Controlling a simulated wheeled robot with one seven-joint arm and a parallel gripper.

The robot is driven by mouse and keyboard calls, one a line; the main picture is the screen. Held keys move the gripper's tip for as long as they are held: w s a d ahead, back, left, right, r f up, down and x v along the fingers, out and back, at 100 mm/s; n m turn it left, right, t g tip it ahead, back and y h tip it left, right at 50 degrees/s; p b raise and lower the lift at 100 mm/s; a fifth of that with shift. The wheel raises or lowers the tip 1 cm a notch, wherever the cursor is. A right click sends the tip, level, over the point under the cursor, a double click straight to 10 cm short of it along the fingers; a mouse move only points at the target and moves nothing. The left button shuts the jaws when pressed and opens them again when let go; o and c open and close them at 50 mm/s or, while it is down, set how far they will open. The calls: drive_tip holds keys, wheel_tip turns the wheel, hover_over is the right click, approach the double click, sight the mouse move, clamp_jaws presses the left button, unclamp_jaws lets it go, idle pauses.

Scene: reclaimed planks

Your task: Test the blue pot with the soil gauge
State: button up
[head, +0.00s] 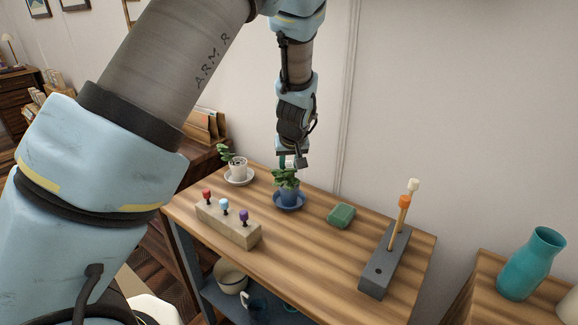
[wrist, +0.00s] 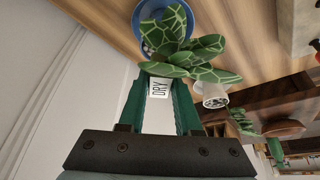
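The blue pot (head: 289,196) holds a leafy plant and stands on a blue saucer (head: 289,208) on the plank table. My gripper (head: 291,163) is right above this plant, pointing down. In the wrist view its green fingers (wrist: 158,100) are closed on the soil gauge (wrist: 159,87), whose white face reads "DRY". The gauge's lower part is hidden behind the leaves, so I cannot see whether its tip is in the soil. The blue pot's rim (wrist: 137,22) shows beyond the leaves in the wrist view.
A white pot (head: 238,170) with a plant stands left. A wooden block (head: 228,226) carries red, light-blue and purple knobs. A green box (head: 341,215) lies right of the pot. A grey holder (head: 384,265) has orange-topped and white-topped sticks and an empty hole.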

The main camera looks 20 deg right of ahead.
drive_tip(key=o, duration=0.5)
drive_tip(key=shift+r, duration=0.15)
drive_tip(key=b+v, duration=0.1)
drive_tip(key=v, duration=0.9)
drive_tip(key=shift+s+r, duration=0.15)
drive_tip(key=shift+r, duration=0.1)
drive_tip(key=shift+r+p, duration=3.7)
drive_tip(key=shift+r, duration=0.8)
drive_tip(key=shift+a, duration=0.1)
